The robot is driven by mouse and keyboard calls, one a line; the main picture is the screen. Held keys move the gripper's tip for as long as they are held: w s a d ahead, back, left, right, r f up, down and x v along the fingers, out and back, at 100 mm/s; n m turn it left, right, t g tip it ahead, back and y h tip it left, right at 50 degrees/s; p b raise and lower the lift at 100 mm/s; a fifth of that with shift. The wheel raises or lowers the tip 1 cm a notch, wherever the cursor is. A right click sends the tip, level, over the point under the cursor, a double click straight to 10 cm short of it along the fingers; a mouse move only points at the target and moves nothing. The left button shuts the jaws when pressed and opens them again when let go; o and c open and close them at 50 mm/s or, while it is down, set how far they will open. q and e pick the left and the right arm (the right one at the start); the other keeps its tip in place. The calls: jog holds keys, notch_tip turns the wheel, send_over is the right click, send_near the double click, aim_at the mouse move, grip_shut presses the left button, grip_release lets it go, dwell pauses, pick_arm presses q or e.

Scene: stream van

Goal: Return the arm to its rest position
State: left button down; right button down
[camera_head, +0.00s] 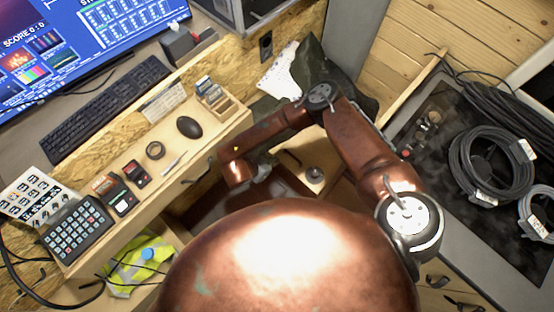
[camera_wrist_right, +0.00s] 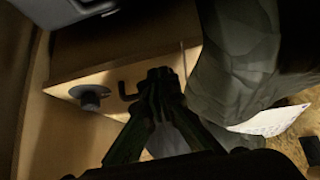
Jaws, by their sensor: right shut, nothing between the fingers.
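My right arm, copper-coloured, bends at an upper elbow joint and folds back down to the left in the head view. Its dark right gripper (camera_head: 292,158) is small there, beyond the wrist, close to a wooden panel with a round dark knob (camera_head: 315,173). In the right wrist view the gripper's fingers (camera_wrist_right: 160,78) are together and empty, in front of the panel (camera_wrist_right: 115,77). The knob (camera_wrist_right: 90,97) shows left of the fingers, and a dark hook-shaped piece is beside them. Whether the fingers touch anything is unclear. My left gripper is not in view.
A wooden desk edge with keyboard (camera_head: 105,108), mouse (camera_head: 189,127) and keypad (camera_head: 76,228) lies left. A dark cloth (camera_head: 318,62) and white paper (camera_head: 279,76) are behind the elbow. A counter with coiled cables (camera_head: 488,160) stands right. Drawer handles stick out nearby.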

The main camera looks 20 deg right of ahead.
jog(key=v, duration=0.9)
jog(key=shift+r, duration=0.15)
jog(key=shift+a, duration=0.15)
